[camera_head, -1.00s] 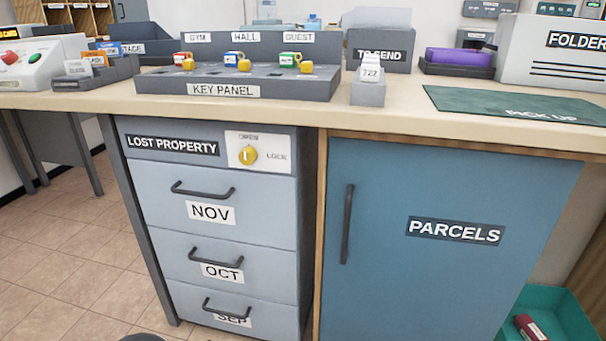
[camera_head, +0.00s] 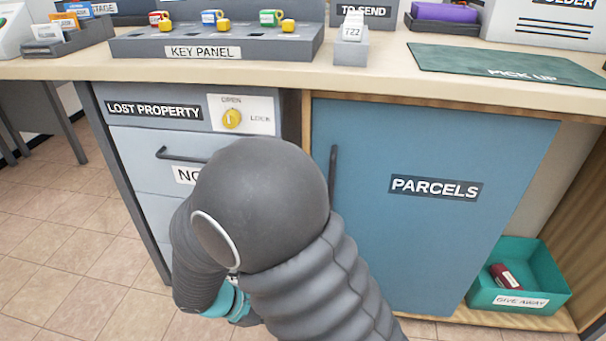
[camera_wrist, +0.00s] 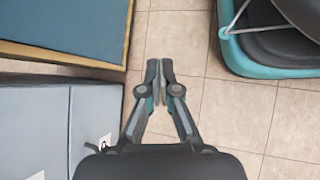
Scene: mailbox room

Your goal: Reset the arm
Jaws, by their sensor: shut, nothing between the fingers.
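My gripper (camera_wrist: 165,82) shows in the wrist view with its two fingers together and nothing between them. It points down over the tiled floor (camera_wrist: 205,105), apart from the furniture. In the head view my folded arm stands in front of the drawers and hides the gripper's fingers.
The drawer unit (camera_head: 155,110) and the blue parcels cabinet (camera_head: 430,220) are close in front of me, under the counter (camera_head: 370,75). A teal give-away bin (camera_head: 520,290) holding a dark red item (camera_head: 505,276) stands at the lower right. Floor at the left (camera_head: 70,260) is clear.

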